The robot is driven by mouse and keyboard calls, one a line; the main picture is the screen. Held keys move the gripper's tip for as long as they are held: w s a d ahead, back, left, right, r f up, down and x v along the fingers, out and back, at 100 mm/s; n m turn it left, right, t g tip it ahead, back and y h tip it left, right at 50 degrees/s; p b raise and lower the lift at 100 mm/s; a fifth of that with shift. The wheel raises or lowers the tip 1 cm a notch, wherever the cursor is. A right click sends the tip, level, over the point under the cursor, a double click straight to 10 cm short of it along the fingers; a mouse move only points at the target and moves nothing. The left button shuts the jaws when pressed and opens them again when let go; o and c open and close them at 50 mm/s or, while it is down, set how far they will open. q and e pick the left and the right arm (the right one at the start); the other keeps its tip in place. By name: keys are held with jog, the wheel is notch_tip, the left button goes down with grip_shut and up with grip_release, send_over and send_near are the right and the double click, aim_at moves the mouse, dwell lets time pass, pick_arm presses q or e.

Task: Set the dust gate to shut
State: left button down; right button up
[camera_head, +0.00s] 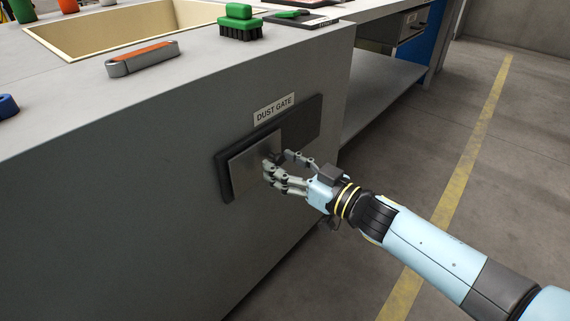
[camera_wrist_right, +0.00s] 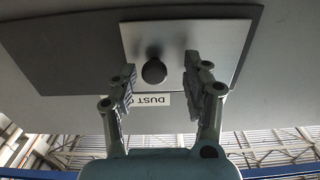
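The dust gate is a square metal plate (camera_head: 248,172) on a dark backing strip (camera_head: 305,125) fixed to the side of the grey bench. The plate covers the left end of the strip, and the right end is bare. A "DUST GATE" label (camera_head: 274,108) sits above it. My right gripper (camera_head: 272,169) is at the right part of the plate. In the right wrist view a round dark knob (camera_wrist_right: 154,72) stands on the plate (camera_wrist_right: 212,40), between the spread fingertips (camera_wrist_right: 160,73), with gaps on both sides. My left gripper is not in view.
On the bench top are a sink-like recess (camera_head: 100,38), an orange-topped grey tool (camera_head: 143,59), a green brush (camera_head: 239,22) and a blue object (camera_head: 8,106). The floor with its yellow line (camera_head: 470,140) is clear at right.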

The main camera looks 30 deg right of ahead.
jog(key=v, duration=1.2)
